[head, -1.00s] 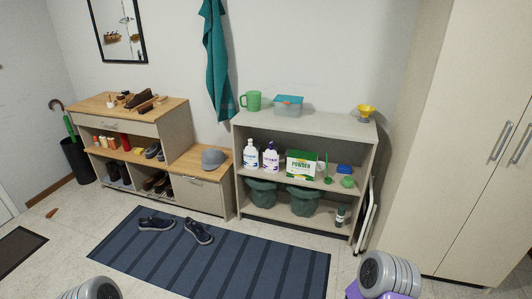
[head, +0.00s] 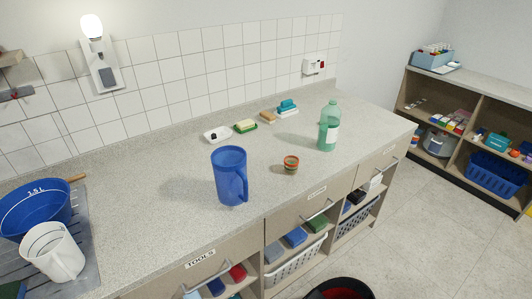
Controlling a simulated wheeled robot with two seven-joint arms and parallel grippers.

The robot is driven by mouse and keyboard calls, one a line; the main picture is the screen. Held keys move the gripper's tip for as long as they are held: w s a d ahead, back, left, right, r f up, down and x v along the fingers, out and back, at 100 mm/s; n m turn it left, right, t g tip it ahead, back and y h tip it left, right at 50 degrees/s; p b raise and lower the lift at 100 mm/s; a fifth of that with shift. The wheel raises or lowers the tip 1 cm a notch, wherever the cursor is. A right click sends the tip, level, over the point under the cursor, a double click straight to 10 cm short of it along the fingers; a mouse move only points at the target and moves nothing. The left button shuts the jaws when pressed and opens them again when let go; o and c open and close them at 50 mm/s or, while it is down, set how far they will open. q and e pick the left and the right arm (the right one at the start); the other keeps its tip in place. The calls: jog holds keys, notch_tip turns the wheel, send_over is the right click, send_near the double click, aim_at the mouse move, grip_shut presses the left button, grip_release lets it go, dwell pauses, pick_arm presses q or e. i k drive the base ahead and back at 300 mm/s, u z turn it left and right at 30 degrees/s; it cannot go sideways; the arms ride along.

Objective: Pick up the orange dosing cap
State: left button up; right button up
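A small round cup-like thing (head: 291,166) with orange and green bands stands on the speckled grey counter (head: 330,180). It may be the orange dosing cap, but it is too small to be sure. It stands between a blue jug (head: 229,176) on its left and a green bottle (head: 328,127) with a pale label on its right, apart from both. Neither of my grippers shows in the head view.
A white dish (head: 217,134), a yellow-green sponge (head: 245,126) and blue-white blocks (head: 288,107) lie near the tiled wall. A blue bucket (head: 36,207) and white jug (head: 54,253) stand at left. A dark red-lined bin (head: 340,289) stands on the floor.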

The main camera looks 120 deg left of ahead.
aim_at(291, 163)
jog(key=z, duration=0.1)
jog(key=k, duration=0.6)
jog(key=u, duration=2.45)
